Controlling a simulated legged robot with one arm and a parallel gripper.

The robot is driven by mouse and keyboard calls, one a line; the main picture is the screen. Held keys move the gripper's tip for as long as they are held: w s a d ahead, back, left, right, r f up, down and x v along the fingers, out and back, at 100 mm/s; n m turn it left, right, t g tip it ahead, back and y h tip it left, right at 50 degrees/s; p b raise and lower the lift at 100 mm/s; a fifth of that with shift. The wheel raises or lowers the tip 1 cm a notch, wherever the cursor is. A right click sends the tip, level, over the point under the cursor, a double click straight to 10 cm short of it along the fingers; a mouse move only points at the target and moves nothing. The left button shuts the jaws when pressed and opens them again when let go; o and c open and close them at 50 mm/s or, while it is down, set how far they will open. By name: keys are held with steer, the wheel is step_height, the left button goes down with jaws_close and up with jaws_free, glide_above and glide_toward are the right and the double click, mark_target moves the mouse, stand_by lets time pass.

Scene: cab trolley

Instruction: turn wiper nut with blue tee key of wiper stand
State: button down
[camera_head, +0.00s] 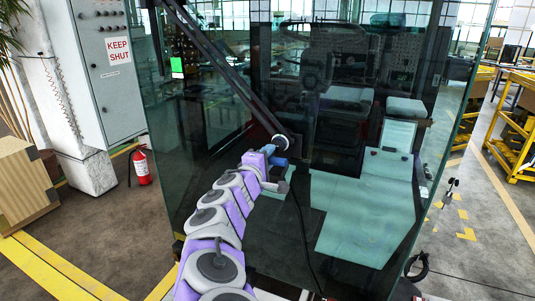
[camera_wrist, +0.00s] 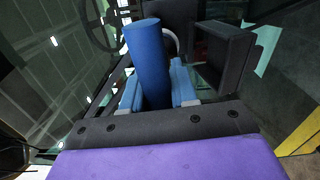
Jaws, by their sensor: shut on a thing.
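The blue tee key (camera_wrist: 147,55) shows in the wrist view as a thick blue bar between the two light-blue fingers of my gripper (camera_wrist: 155,88). My gripper is shut on it. In the head view my gripper (camera_head: 274,163) is at the front of the cab glass, with blue of the key (camera_head: 267,149) beside the round wiper hub (camera_head: 281,142). The hub is at the lower end of the dark wiper arm (camera_head: 225,80). A pale curved rim shows behind the key in the wrist view. The nut itself is hidden, so I cannot tell whether the key is seated on it.
The large cab glass (camera_head: 400,250) stands right behind the hub. A black box-shaped part (camera_wrist: 223,55) is right of the key in the wrist view. A dark cable (camera_head: 303,225) hangs below the hub. A fire extinguisher (camera_head: 141,167) and grey cabinet (camera_head: 112,85) stand left.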

steer(key=n+p, duration=0.2)
steer(key=n, duration=0.1)
steer(key=shift+r+n+p, duration=0.15)
steer(key=shift+n+p, duration=0.15)
steer(key=shift+p, duration=0.05)
steer(key=shift+f+n, duration=0.2)
steer(key=shift+n, duration=0.5)
steer(key=shift+p, duration=0.3)
steer(key=n+p, duration=0.3)
steer(key=shift+r+n, duration=0.25)
steer(key=shift+n, duration=0.05)
steer(key=shift+f+n+p, duration=0.15)
steer(key=shift+n+p, duration=0.25)
steer(key=shift+n, duration=0.4)
steer(key=shift+b+v, duration=0.5)
steer(key=shift+v, duration=0.85)
steer(key=shift+b+v, duration=0.4)
steer(key=shift+v, duration=2)
